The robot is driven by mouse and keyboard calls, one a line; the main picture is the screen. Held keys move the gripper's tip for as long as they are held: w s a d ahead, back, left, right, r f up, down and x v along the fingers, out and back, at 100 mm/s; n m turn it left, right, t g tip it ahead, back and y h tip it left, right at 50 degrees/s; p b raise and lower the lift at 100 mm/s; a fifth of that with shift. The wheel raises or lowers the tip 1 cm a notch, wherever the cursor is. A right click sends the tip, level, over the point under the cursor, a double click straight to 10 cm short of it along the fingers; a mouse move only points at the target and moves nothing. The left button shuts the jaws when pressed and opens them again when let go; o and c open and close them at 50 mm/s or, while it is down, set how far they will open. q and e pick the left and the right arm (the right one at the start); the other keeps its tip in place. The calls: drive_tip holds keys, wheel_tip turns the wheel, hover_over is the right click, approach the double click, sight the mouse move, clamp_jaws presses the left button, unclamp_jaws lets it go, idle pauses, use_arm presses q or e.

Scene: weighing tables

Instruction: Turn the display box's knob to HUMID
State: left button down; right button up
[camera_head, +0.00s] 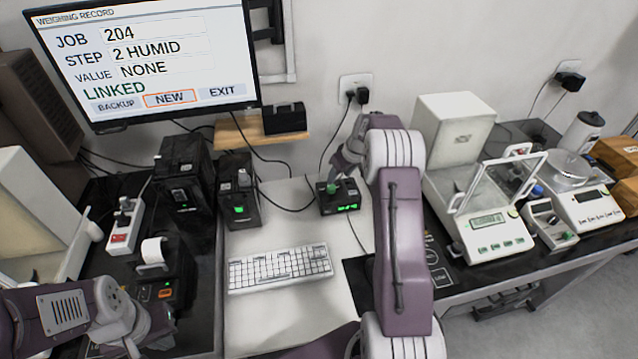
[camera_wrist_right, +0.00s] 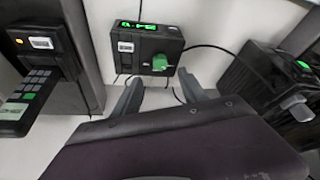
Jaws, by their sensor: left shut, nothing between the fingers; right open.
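The display box (camera_head: 345,209) is a small black box on the white table, with a lit green readout and a green knob (camera_head: 333,188) on top. In the right wrist view the box (camera_wrist_right: 136,45) is at the top middle and its green knob (camera_wrist_right: 160,62) faces my fingers. My right gripper (camera_wrist_right: 160,92) is open; its two fingers point at the box, apart from the knob, with nothing between them. In the head view my right arm partly hides the area beside the box. My left gripper (camera_head: 132,338) is shut and empty at the lower left. The knob's markings are too small to read.
A monitor (camera_head: 150,50) reads STEP 2 HUMID, VALUE NONE. A white keyboard (camera_head: 280,269) lies in front of the box. Black devices (camera_head: 240,195) stand to its left and a balance (camera_head: 488,225) to its right. A cable (camera_wrist_right: 205,46) runs from the box.

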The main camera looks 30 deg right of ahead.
sight(332, 187)
drive_tip(key=x, duration=0.7)
drive_tip(key=shift+w+f+p, duration=0.15)
drive_tip(key=shift+f+p, duration=0.05)
drive_tip(key=shift+p, duration=0.2)
drive_tip(key=shift+w+f, duration=0.15)
drive_tip(key=shift+f, duration=0.45)
drive_tip(key=shift+w+a, duration=0.1)
clamp_jaws()
